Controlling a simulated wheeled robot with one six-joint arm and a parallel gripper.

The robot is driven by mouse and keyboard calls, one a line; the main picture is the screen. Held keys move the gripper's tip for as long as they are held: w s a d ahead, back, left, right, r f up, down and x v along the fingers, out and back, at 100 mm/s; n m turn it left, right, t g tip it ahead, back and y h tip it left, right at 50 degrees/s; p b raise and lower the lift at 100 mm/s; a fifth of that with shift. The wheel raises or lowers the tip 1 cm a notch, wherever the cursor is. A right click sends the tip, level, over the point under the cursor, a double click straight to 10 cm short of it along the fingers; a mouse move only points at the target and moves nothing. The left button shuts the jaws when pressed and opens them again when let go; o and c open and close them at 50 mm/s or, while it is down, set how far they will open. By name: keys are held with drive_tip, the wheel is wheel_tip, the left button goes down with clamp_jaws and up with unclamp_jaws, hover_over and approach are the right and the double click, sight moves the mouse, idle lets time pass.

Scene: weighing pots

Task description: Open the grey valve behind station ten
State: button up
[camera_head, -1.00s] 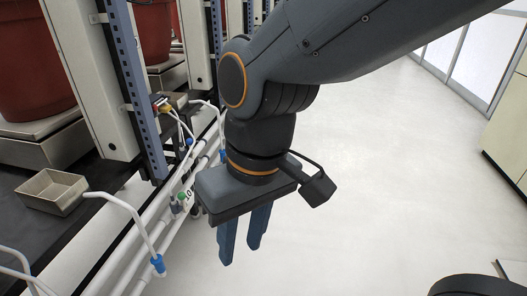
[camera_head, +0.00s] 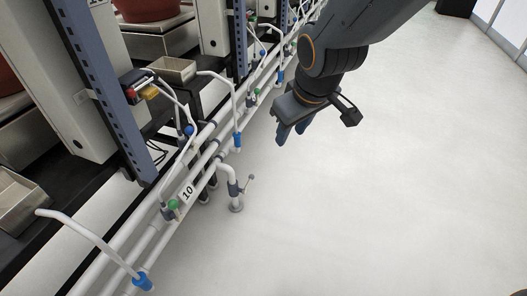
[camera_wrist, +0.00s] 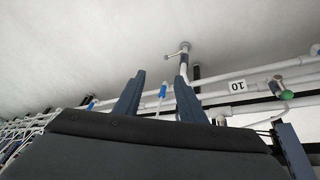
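A pipe stub with a grey valve body (camera_head: 235,188) and a thin lever ending in a small ball (camera_head: 251,178) rises from a floor flange beside the white pipes, near a white "10" label (camera_head: 188,192). In the wrist view the valve (camera_wrist: 184,60) is beyond the fingertips, its lever pointing left; the label (camera_wrist: 238,86) appears upside down. My gripper (camera_head: 290,133) is open and empty, up and to the right of the valve in the head view. Its two blue fingers (camera_wrist: 160,76) are spread in the wrist view, apart from the valve.
White pipes (camera_head: 150,238) run along the bench, with a green knob (camera_head: 173,204) by the label. Bent white tubes with blue ends (camera_head: 237,140) hang over the aisle side. A metal tray (camera_head: 173,69) sits on the bench. The pale floor (camera_head: 400,200) to the right is clear.

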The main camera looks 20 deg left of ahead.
drive_tip(key=w+a+f+n+t+y+b, duration=0.1)
drive_tip(key=w+a+f+n+t+y, duration=0.25)
drive_tip(key=w+f, duration=0.65)
drive_tip(key=w+a+f+n+y+b, duration=0.2)
drive_tip(key=w+a+f+n, duration=0.35)
drive_tip(key=w+f, duration=0.55)
drive_tip(key=n+g+y+b, duration=0.1)
drive_tip(key=n+y+b, duration=0.2)
drive_tip(key=n+y, duration=0.45)
approach(251, 177)
drive_tip(key=w+a+f+m+y, duration=0.1)
drive_tip(key=w+a+f+m, duration=0.1)
drive_tip(key=a, duration=0.1)
drive_tip(key=b+x, duration=0.3)
drive_tip(key=x, duration=0.3)
drive_tip(key=shift+w+a, duration=0.2)
drive_tip(key=shift+a, duration=0.15)
drive_tip(key=shift+c, duration=0.2)
clamp_jaws()
